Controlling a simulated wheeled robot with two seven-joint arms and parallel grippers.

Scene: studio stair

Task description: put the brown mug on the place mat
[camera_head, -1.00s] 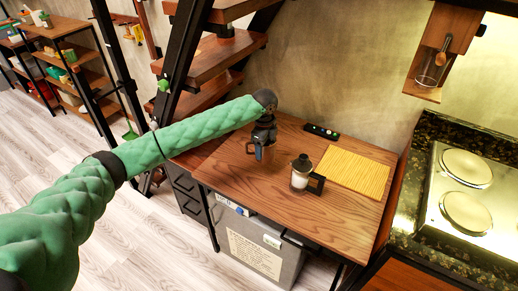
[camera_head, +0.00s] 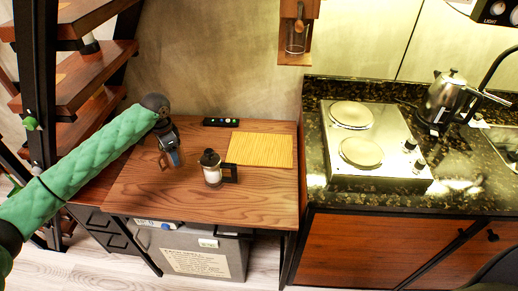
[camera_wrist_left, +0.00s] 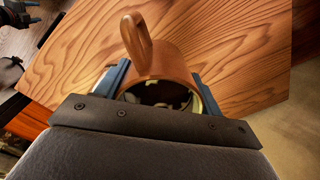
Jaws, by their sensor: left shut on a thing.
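The brown mug (camera_wrist_left: 175,62) is between the two fingers of my left gripper (camera_wrist_left: 160,88) in the left wrist view, its handle pointing away from the wrist. In the head view my left gripper (camera_head: 171,148) is at the left part of the wooden table, and only a little of the mug (camera_head: 163,161) shows there. I cannot tell whether the mug touches the tabletop. The yellow place mat (camera_head: 260,150) lies flat and bare at the table's back right, to the right of the gripper.
A black strip with colored buttons (camera_head: 220,122) lies behind. A counter with a two-plate stove (camera_head: 372,150) and kettle (camera_head: 447,98) is at the right.

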